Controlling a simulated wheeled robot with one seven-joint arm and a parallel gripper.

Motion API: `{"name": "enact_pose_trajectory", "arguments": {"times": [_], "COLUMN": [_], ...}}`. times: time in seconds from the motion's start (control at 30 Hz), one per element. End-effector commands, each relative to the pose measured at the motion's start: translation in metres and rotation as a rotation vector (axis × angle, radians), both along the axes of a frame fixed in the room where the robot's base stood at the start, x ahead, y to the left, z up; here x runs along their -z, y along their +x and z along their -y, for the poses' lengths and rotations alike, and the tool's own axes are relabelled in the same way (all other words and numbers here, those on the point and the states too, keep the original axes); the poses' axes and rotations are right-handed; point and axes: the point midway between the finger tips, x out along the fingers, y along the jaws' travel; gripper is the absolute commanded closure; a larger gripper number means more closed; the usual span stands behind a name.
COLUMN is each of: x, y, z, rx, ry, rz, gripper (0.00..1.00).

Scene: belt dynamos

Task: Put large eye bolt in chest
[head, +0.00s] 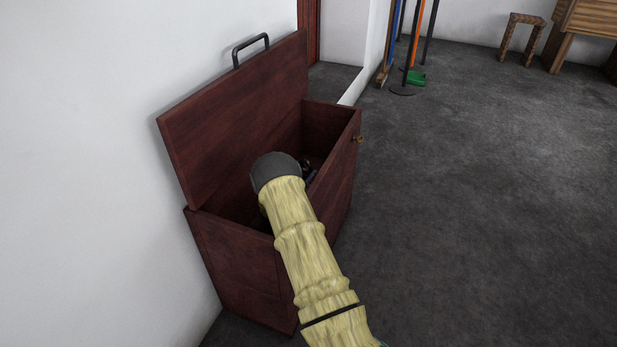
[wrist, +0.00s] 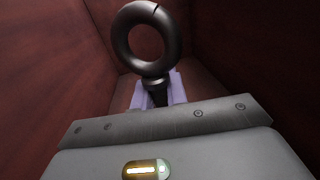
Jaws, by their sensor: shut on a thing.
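The chest (head: 278,268) is dark red wood with its lid (head: 235,118) raised against the white wall. My arm reaches over its front into the opening. The large eye bolt (wrist: 147,31), a dark metal ring on a short shank, shows in the wrist view. My gripper (wrist: 158,88) is shut on its shank, with the ring beyond the fingertips. Red inner walls of the chest (wrist: 230,50) surround the bolt and gripper. In the head view my arm's end hides most of the gripper and the bolt.
A brass-coloured latch piece (head: 359,139) sticks out from the chest's right side. The grey floor (head: 470,200) to the right is clear. Brooms and poles (head: 405,60) stand at the back, with a wooden stool (head: 522,38) further right.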

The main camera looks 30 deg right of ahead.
Motion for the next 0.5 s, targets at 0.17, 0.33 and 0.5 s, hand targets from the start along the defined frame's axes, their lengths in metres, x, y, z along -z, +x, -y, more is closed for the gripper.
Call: {"name": "enact_pose_trajectory", "arguments": {"times": [0.17,0.33,0.5], "x": [0.0024,0.0024,0.0019], "y": [0.0,-0.0001,-0.0001], "z": [0.0,0.0001,0.0001], "rx": [0.0,0.0,0.0], "ry": [0.0,0.0,0.0], "rz": [0.0,0.0,0.0], "gripper": [0.76,0.64,0.64]}}
